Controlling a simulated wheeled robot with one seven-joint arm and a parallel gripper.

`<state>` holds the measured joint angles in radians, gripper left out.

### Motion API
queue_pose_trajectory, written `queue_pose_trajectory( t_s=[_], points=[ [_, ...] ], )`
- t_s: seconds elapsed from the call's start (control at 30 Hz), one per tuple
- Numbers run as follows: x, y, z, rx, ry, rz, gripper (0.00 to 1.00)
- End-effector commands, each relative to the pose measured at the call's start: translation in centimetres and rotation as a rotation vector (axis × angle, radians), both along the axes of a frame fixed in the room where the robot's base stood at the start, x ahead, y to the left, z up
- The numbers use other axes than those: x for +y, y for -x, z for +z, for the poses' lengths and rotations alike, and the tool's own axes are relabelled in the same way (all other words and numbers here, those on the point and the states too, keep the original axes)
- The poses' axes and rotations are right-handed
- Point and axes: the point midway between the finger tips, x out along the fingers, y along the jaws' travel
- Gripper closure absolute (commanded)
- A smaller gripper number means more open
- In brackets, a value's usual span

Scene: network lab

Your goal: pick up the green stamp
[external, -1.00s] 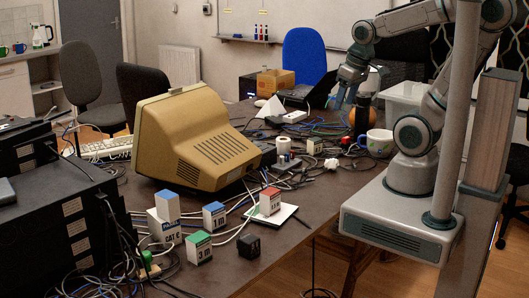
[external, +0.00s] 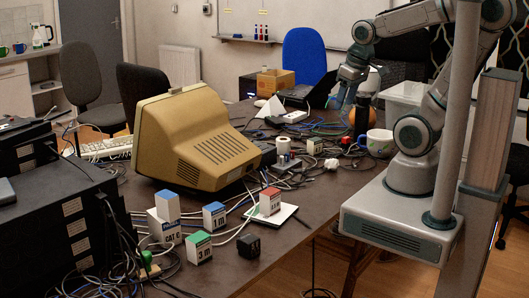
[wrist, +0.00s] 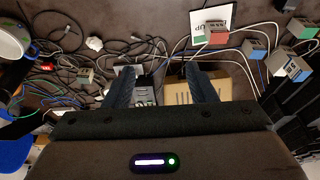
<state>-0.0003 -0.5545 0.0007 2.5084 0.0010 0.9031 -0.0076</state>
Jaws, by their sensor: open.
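The likely green stamp (external: 147,258) is a small green knobbed thing at the front left of the table in the external view, among cables in front of the black units. I cannot make it out in the wrist view. My gripper (external: 345,98) is over the far right part of the table, well away from it. In the wrist view my gripper (wrist: 162,82) has its two fingers apart with nothing held between them. The beige monitor (wrist: 196,92) and a grey device lie below the fingers in that view.
A green-topped box (external: 199,248), a black cube (external: 249,246) and blue-topped boxes (external: 214,217) stand near the green thing. A red-topped box (external: 270,202) is on a white sheet. The monitor (external: 195,140) fills the middle. A mug (external: 379,143) is at right.

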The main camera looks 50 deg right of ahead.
Motion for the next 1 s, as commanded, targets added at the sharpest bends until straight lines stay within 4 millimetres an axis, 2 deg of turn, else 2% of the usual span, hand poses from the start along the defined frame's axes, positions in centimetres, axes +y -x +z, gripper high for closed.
queue_pose_trajectory(
  t_s=[0.13,0.23,0.37,0.47,0.6,0.73,0.9,0.97,1.0],
  points=[
    [0.3,-0.5,0.0,-0.001,0.002,0.014,0.49],
    [1.3,-2.2,0.0,-0.008,0.007,0.062,0.49],
    [4.4,-6.3,-0.1,-0.032,0.016,0.182,0.49],
    [7.8,-9.8,-0.5,-0.055,0.020,0.290,0.49],
    [13.6,-14.1,-1.6,-0.086,0.016,0.439,0.49],
    [19.9,-17.2,-3.2,-0.118,0.003,0.576,0.49],
    [29.1,-19.6,-6.3,-0.156,-0.026,0.749,0.49],
    [32.5,-20.0,-7.7,-0.168,-0.040,0.810,0.49],
    [34.8,-20.1,-8.6,-0.176,-0.050,0.848,0.49]
  ],
)
